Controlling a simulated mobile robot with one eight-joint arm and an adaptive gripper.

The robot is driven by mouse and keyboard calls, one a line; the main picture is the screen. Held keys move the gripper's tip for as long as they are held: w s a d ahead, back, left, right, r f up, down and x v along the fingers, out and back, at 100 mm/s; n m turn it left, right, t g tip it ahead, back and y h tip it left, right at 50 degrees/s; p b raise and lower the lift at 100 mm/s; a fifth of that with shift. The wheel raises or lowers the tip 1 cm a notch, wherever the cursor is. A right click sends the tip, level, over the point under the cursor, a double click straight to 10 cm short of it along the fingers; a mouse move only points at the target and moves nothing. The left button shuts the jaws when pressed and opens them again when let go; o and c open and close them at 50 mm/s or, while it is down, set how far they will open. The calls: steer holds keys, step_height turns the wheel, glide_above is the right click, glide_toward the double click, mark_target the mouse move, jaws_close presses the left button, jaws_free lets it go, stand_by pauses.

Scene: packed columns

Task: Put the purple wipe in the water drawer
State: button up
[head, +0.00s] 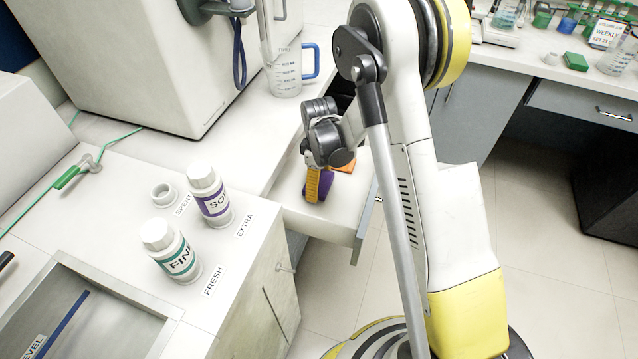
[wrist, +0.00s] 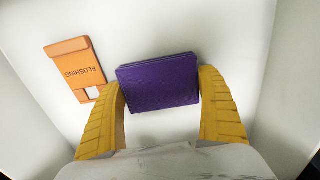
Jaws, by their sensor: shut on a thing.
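The purple wipe (wrist: 158,82) is a flat, folded rectangle between the two yellow fingers of my gripper (wrist: 162,90) in the wrist view. The fingers press on its left and right edges. In the head view my gripper (head: 316,184) points down inside an open white drawer (head: 292,217), and part of the wipe (head: 326,184) shows beside the finger. The wipe is low over the drawer floor; I cannot tell whether it touches it. No label reading water shows on this drawer.
An orange packet marked FLUSHING (wrist: 75,68) lies in the same drawer, left of the wipe in the wrist view. A purple-label bottle (head: 210,196) and a green-label bottle (head: 172,251) stand on the left counter. A blue-handled measuring jug (head: 284,72) stands behind the drawer.

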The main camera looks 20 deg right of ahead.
steer(key=shift+f, duration=0.15)
steer(key=o, duration=1)
steer(key=shift+o, duration=0.2)
steer(key=s+r+m+t+p, duration=0.25)
steer(key=s+r, duration=0.25)
steer(key=r, duration=1)
steer(key=s+r+m+t+p, duration=0.1)
steer(key=s+r+m+p, duration=0.25)
steer(key=r, duration=1.05)
steer(key=s+r+m+t, duration=0.2)
steer(key=s, duration=0.4)
steer(key=s+d+r+m+t, duration=0.1)
steer(key=s+r+m, duration=0.1)
steer(key=s, duration=0.5)
steer(key=shift+r+m+t+b, duration=0.15)
steer(key=shift+m+t+b, duration=0.2)
steer(key=shift+m+b, duration=0.1)
